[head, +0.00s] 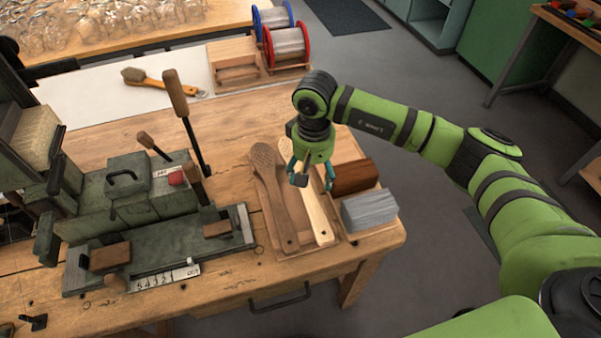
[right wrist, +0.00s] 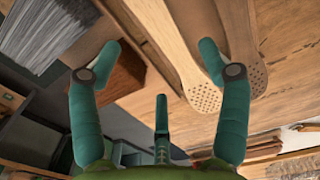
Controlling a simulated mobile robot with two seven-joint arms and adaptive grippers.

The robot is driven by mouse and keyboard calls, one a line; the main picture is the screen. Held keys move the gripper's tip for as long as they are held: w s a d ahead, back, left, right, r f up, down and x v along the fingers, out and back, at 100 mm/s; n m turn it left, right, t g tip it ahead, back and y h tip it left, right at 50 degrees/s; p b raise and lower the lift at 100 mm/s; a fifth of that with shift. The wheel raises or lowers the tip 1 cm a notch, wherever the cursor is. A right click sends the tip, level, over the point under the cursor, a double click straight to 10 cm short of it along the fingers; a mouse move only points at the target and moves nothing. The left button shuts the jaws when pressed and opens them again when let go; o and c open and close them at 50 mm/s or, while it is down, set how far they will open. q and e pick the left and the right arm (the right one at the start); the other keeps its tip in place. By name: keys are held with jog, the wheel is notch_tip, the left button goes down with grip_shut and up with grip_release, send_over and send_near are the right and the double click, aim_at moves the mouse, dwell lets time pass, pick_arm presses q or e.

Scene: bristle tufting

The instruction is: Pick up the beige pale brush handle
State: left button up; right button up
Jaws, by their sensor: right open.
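The beige pale brush handle (head: 317,217) lies on a wooden tray at the front right of the workbench. A darker brown handle (head: 275,193) lies just left of it, both with perforated heads toward the back. My right gripper (head: 314,179) is open over the pale handle and hides part of it. In the right wrist view, the pale handle (right wrist: 170,38) runs between the two open teal fingers (right wrist: 163,60), its perforated head near the right finger. The brown handle (right wrist: 240,40) lies outside that finger. I cannot tell how high the fingertips are. My left gripper is not in view.
Right of the handles sit a brown block (head: 355,177) and a grey bristle bundle (head: 370,211). A green machine (head: 140,190) with upright levers stands to the left. Wire spools (head: 288,45) and a finished brush (head: 160,84) are at the back.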

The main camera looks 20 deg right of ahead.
aim_at(311, 192)
jog(key=f, duration=0.1)
jog(key=f+p, duration=0.1)
jog(key=f, duration=0.1)
jog(key=f+p, duration=0.1)
jog(key=shift+s+a+f, duration=0.1)
jog(key=shift+s+f, duration=0.2)
jog(key=shift+w+f, duration=0.1)
jog(key=shift+f, duration=0.45)
jog(key=c, duration=1.3)
